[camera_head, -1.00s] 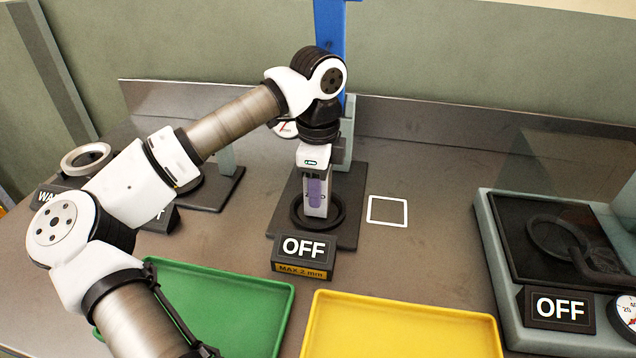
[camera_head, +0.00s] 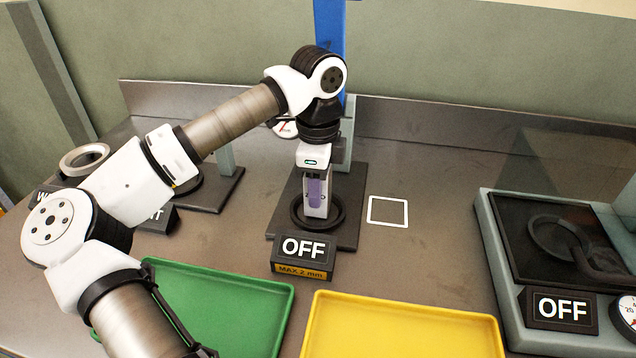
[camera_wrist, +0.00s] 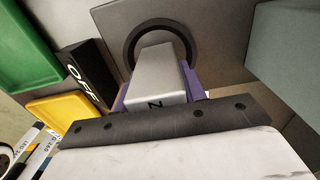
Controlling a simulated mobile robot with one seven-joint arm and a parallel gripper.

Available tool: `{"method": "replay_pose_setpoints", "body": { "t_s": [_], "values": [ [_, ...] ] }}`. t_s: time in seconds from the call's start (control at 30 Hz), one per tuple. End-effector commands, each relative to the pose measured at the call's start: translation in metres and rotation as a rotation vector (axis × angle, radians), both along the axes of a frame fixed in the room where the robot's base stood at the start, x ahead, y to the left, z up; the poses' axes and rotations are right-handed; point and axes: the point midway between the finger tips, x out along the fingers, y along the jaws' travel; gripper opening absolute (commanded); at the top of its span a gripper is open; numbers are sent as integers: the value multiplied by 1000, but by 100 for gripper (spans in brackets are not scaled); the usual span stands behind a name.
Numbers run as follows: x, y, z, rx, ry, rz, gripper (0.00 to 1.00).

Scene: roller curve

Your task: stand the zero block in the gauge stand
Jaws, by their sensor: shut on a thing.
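The zero block is a light grey block (camera_wrist: 158,75) marked with a dark letter. My gripper (camera_head: 315,190) is shut on it, with purple fingers on its two sides. The gauge stand (camera_head: 344,200) has a dark base plate with a black ring (camera_head: 337,216) on it. The block is upright, with its lower end inside or just over the ring; in the wrist view the ring (camera_wrist: 190,38) shows around its far end. I cannot tell whether the block touches the base. My arm partly hides the stand's column and dial.
An OFF sign (camera_head: 303,248) marked MAX 2 mm stands in front of the stand. A green tray (camera_head: 285,300) and a yellow tray (camera_head: 490,322) lie nearer. A white square outline (camera_head: 388,211) is right of the stand. A grey machine (camera_head: 490,235) stands far right.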

Motion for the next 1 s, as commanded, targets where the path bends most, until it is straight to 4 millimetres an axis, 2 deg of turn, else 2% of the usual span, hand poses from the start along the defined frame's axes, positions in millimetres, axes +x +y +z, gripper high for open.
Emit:
{"method": "replay_pose_setpoints", "body": {
  "t_s": [0.97,1.0],
  "values": [
    [0,0,-3,0,-2,0,0],
    [0,0,-3,0,-2,0,46]
  ]
}}
